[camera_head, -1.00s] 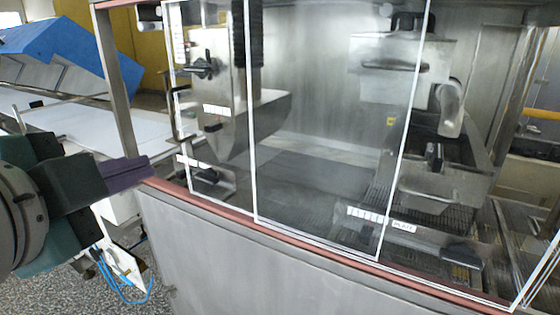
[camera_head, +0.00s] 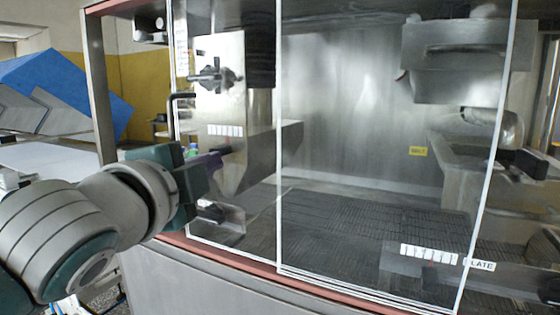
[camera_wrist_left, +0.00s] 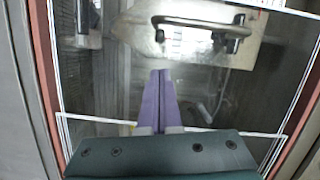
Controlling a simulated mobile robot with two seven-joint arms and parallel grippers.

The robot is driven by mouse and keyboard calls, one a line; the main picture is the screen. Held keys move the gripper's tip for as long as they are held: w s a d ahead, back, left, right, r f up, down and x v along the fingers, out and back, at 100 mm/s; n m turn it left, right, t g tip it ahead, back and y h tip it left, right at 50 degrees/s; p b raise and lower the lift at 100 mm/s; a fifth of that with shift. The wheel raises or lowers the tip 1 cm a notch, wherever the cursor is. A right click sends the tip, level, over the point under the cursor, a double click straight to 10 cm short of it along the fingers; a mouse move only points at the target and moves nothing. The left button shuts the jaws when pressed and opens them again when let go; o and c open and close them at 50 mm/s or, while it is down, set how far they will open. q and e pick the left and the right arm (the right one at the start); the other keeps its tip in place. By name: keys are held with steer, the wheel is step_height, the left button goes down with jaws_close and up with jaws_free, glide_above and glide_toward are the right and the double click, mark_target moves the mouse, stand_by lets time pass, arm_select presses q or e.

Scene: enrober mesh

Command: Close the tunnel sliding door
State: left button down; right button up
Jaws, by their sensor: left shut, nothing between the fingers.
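The tunnel sliding door is a clear, white-edged pane (camera_head: 255,150) along the front of the steel machine. Two panes seem to overlap, and I cannot tell exactly which edges belong to which. A dark bar handle (camera_head: 180,112) is at the left pane edge; a bar handle also shows at the top of the left wrist view (camera_wrist_left: 200,27). My left gripper (camera_head: 220,158) has purple fingers, shut and empty. It is in front of the pane's left part, right of and below the handle. In the left wrist view its fingertips (camera_wrist_left: 161,72) point towards the handle; contact cannot be told.
A steel post (camera_head: 103,90) stands left of the pane, with an open gap between them. A reddish rail (camera_head: 270,280) runs under the panes. Steel machinery (camera_head: 455,60) is behind the glass. A blue box-like object (camera_head: 75,75) and a pale surface are at left.

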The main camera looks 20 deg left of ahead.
arm_select(q)
steer(key=a, duration=0.4)
steer(key=shift+w+f, duration=0.4)
arm_select(e)
steer(key=shift+a+r, duration=0.15)
steer(key=shift+r, duration=0.05)
arm_select(q)
steer(key=shift+a, duration=0.15)
